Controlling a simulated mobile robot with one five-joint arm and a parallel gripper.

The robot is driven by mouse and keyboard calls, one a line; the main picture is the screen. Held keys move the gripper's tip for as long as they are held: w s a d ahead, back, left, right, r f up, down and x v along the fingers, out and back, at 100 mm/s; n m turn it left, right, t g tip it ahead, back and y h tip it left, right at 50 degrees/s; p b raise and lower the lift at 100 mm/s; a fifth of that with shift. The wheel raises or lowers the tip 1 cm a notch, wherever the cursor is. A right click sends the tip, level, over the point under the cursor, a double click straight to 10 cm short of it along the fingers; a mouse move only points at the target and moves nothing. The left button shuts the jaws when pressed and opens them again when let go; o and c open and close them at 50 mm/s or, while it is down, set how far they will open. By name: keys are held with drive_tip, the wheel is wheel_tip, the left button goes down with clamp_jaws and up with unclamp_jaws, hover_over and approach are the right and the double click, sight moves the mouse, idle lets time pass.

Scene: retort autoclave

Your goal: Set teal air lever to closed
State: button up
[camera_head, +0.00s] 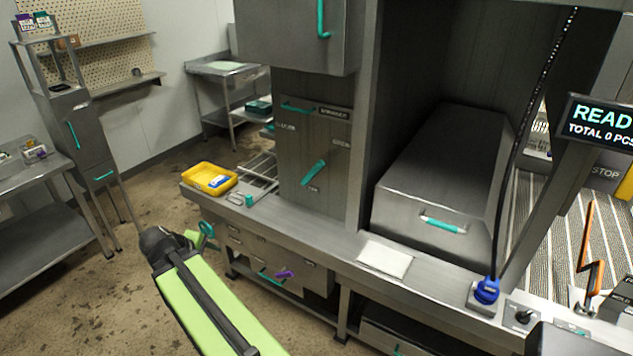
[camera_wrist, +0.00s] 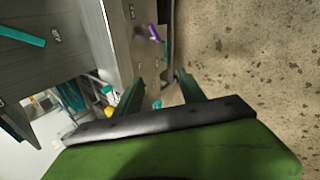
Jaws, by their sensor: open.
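A teal lever (camera_head: 314,172) sits tilted on the upright steel panel, with small labels around it. A second teal piece with a rounded end (camera_head: 206,230) shows at the left end of the lower cabinet, close to my gripper. The labels are too small to read, so I cannot tell which is the air lever. My gripper (camera_head: 194,238) is low, left of the cabinet; the wrist partly hides it. In the wrist view its two green fingers (camera_wrist: 160,88) are apart. A small teal tip (camera_wrist: 157,104) shows between them; contact cannot be told.
A purple lever (camera_head: 285,274) is on the lower cabinet front and shows in the wrist view (camera_wrist: 153,32). A yellow tray (camera_head: 209,179) sits on the counter's left end. A white pad (camera_head: 384,258) and a blue plug (camera_head: 487,290) are further right. Floor left of the cabinet is clear.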

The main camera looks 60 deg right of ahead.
drive_tip(key=s+d+r+n+h+b, duration=0.2)
drive_tip(key=d+h, duration=0.1)
drive_tip(key=d, duration=0.7)
drive_tip(key=s+d+r+n+h+b, duration=0.1)
drive_tip(key=s+d+n+h+b, duration=0.15)
drive_tip(key=d, duration=0.65)
drive_tip(key=n+g+h+b, duration=0.1)
drive_tip(key=n+h+b, duration=0.1)
drive_tip(key=n+h, duration=0.25)
approach(315, 169)
drive_tip(key=shift+m+h, duration=0.3)
drive_tip(key=shift+h, duration=0.1)
drive_tip(key=d, duration=1.1)
drive_tip(key=shift+d+f, duration=0.3)
drive_tip(key=shift+f, duration=0.1)
clamp_jaws()
